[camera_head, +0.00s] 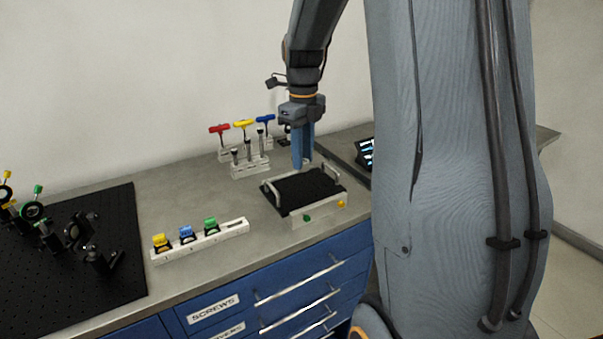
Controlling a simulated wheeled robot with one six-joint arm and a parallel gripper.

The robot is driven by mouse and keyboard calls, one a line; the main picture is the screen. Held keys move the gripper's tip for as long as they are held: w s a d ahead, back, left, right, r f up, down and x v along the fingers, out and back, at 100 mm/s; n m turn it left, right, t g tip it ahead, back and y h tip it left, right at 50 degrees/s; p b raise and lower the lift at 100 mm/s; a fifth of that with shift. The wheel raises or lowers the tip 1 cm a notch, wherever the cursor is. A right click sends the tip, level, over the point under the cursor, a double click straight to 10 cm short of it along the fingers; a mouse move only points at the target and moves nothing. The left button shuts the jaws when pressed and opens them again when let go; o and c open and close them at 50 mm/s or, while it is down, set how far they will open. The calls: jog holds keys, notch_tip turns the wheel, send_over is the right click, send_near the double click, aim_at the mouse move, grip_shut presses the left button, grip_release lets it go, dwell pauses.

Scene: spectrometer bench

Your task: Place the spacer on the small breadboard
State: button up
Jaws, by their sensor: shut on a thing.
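The small breadboard (291,195) is a black plate with a pale handle at each side, on the bench right of centre. My gripper (303,164) points down above the far part of this plate, with its blue fingers close together. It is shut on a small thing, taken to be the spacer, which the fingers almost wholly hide. Whether the fingertips or the held thing touch the plate cannot be told from this view.
A white rack (251,170) with metal posts and T-handled drivers (243,124) stand behind left. A white holder (200,241) with yellow, blue and green mounts lies in front left. A large black breadboard (115,215) carries optics. A dark screen (365,151) is at right.

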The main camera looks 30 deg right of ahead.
jog(key=shift+f+p, duration=0.75)
jog(key=shift+f, duration=2.2)
jog(key=o, duration=1)
jog(key=shift+f, duration=0.1)
jog(key=shift+o, duration=0.2)
notch_tip(320, 180, up, 12)
jog(key=b, duration=0.3)
jog(key=shift+b, duration=0.4)
